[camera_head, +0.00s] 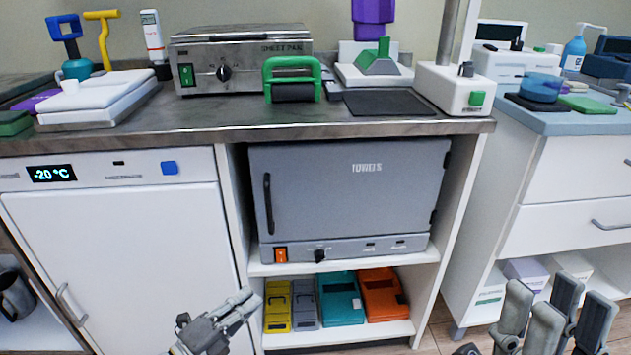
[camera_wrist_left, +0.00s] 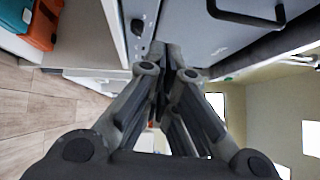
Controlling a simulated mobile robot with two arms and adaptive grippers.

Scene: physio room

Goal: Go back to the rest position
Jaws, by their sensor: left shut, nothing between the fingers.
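My left gripper (camera_head: 252,298) is in front of the lower shelf and the freezer door, low in the head view. Its fingers are together with nothing between them. In the left wrist view its fingertips (camera_wrist_left: 178,50) meet near the front of the grey towel cabinet. My right gripper (camera_head: 556,305) is at the lower right corner of the head view, in front of the white drawer unit. Its fingers stand upright and apart, with no object visible between them.
The grey towel cabinet (camera_head: 350,190) sits under the worktop (camera_head: 240,125), with its door closed. Below it, several coloured cases stand on a shelf (camera_head: 335,336). The freezer (camera_head: 125,245) is closed at left. The drawer unit (camera_head: 585,170) stands at right. Wooden floor shows between the units.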

